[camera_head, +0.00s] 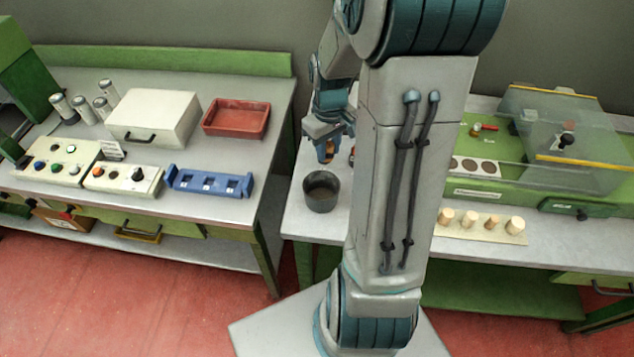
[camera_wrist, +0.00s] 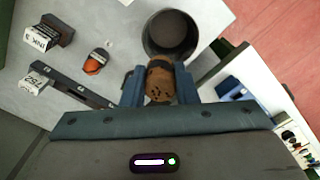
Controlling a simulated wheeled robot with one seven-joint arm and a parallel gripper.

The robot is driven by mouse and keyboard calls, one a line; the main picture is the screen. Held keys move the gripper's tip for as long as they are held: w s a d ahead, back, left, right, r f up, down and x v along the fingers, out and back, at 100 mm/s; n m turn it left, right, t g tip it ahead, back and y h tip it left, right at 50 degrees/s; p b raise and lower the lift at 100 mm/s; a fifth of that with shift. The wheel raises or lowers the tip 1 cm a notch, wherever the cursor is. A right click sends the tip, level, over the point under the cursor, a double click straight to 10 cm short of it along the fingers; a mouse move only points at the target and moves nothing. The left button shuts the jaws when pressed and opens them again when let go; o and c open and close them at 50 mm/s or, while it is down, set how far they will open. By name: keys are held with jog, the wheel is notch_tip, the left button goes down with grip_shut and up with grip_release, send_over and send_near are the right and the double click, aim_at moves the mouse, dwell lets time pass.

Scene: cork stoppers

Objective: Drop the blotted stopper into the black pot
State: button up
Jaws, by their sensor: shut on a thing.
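My gripper (camera_head: 326,146) is shut on a brown cork stopper with dark blots, the blotted stopper (camera_wrist: 159,88). In the wrist view the gripper's blue fingers (camera_wrist: 160,80) press on it from both sides. The black pot (camera_head: 321,204) stands on the right table near its left edge, open at the top. In the head view the stopper hangs above the pot's far side. In the wrist view the pot (camera_wrist: 149,42) lies just beyond the stopper, whose far end overlaps the near rim. The pot's inside looks empty where it shows.
A small orange-and-black object (camera_wrist: 96,62), a box lettered INK (camera_wrist: 42,38) and a dark rail (camera_wrist: 75,88) lie beside the pot. Several pale stoppers (camera_head: 470,219) stand on a board at right. My arm hides the table's middle.

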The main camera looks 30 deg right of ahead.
notch_tip(320, 180, down, 6)
jog(key=b, duration=0.4)
jog(key=shift+s+r, duration=0.1)
jog(key=shift+r, duration=0.1)
jog(key=o, duration=1)
notch_tip(320, 180, up, 14)
jog(key=shift+f+b, duration=0.1)
jog(key=shift+b, duration=0.5)
jog(key=s+a+m+t, duration=0.2)
jog(key=s+a+t, duration=0.1)
jog(key=s+a, duration=0.8)
jog(key=shift+s+a+t, duration=0.4)
jog(key=shift+s, duration=0.3)
